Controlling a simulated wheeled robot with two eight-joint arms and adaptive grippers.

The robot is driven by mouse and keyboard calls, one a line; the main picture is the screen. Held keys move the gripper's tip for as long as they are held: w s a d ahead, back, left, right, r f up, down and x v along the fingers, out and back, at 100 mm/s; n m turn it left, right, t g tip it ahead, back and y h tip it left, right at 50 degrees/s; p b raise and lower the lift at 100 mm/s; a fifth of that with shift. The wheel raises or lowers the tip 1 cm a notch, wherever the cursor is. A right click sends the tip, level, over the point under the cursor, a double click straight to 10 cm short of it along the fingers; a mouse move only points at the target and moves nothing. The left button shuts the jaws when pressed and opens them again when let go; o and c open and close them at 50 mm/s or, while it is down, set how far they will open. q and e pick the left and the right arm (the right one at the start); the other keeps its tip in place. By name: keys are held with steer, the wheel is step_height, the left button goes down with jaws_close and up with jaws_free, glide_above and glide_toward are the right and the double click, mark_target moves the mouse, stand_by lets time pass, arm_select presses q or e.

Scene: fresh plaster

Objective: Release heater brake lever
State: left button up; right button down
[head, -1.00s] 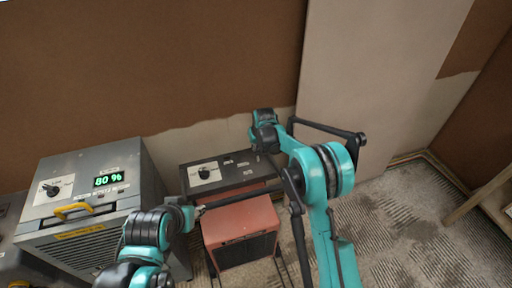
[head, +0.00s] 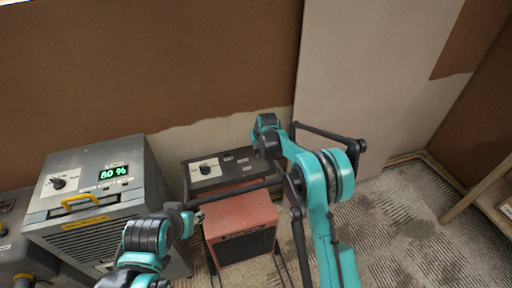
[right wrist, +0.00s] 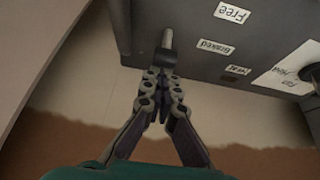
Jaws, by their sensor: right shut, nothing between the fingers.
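The heater is a red box (head: 240,220) with a black control panel (head: 200,187) on top, with a knob and small labels. In the right wrist view the panel (right wrist: 190,70) carries labels reading "Free" (right wrist: 232,13) and "Braked" (right wrist: 215,47). A short grey lever (right wrist: 167,39) stands near the "Braked" label at the panel's edge. My right gripper (right wrist: 162,72) is shut and empty, its tips right at the lever's dark base; I cannot tell if they touch. In the head view my right gripper (head: 265,152) hides the lever. My left gripper (head: 197,217) is beside the heater's left side; its fingers are too small to read.
A grey machine (head: 95,190) with a yellow handle and a green "80 %" display stands left of the heater. The plaster wall (head: 210,138) is close behind the heater. Carpet (head: 400,230) is open at the right, with a wooden shelf (head: 485,190) at the far right.

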steer(key=shift+s+d+r, duration=0.15)
steer(key=shift+s+d, duration=0.05)
steer(key=shift+s, duration=0.45)
steer(key=shift+s+d, duration=0.1)
steer(key=shift+s, duration=0.2)
steer(key=shift+w, duration=0.15)
steer(key=shift+w+a+f, duration=0.2)
steer(key=shift+w+f, duration=0.25)
steer(key=shift+w, duration=0.1)
